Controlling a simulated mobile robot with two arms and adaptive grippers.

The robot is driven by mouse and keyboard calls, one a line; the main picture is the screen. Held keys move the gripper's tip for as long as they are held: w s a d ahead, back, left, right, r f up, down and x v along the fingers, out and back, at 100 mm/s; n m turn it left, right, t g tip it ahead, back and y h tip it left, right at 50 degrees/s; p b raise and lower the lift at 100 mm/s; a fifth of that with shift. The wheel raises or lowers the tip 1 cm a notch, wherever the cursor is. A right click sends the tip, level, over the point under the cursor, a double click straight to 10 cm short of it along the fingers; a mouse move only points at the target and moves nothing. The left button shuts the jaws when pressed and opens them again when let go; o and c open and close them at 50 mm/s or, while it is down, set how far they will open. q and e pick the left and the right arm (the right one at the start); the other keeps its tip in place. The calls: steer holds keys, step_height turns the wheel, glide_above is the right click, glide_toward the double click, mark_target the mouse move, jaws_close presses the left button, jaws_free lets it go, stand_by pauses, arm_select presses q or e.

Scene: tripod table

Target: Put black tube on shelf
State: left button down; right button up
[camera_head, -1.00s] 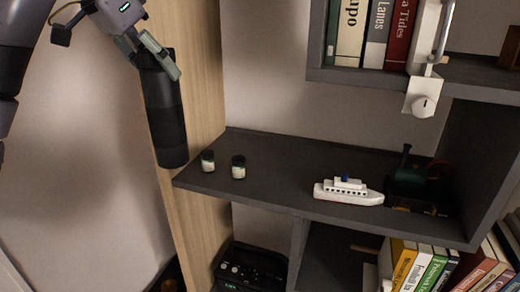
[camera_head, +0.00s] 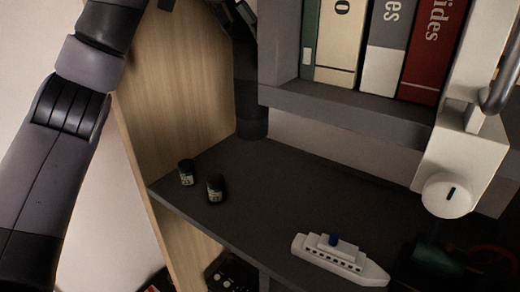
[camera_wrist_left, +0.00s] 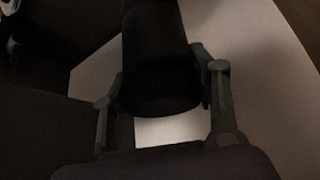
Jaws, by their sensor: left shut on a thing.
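The black tube (camera_head: 250,90) hangs upright at the back left of the dark middle shelf (camera_head: 290,205). Its lower end is close to the shelf's back edge; I cannot tell whether it touches the board. My left gripper (camera_head: 238,12) is at the top edge of the head view, partly cut off, shut on the tube's upper part. In the left wrist view, the tube (camera_wrist_left: 158,60) sits between the two fingers of the left gripper (camera_wrist_left: 160,82). My right gripper is not in view.
Two small dark jars, a left one (camera_head: 187,172) and a right one (camera_head: 216,188), stand near the shelf's left front. A white toy ship (camera_head: 338,262) lies to the right. The upper bookshelf (camera_head: 345,115) overhangs beside the tube. A white fixture with a knob (camera_head: 447,195) is at right.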

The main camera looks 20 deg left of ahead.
mark_target(249, 87)
arm_select(q)
steer(key=f, duration=0.5)
steer(key=shift+s+a+p, duration=0.15)
steer(key=shift+a+p, duration=0.2)
steer(key=shift+p, duration=0.05)
steer(key=f, duration=0.2)
steer(key=f+p, duration=0.1)
steer(key=f, duration=0.1)
steer(key=shift+d, duration=0.25)
steer(key=shift+a+f, duration=0.1)
steer(key=shift+f, duration=0.1)
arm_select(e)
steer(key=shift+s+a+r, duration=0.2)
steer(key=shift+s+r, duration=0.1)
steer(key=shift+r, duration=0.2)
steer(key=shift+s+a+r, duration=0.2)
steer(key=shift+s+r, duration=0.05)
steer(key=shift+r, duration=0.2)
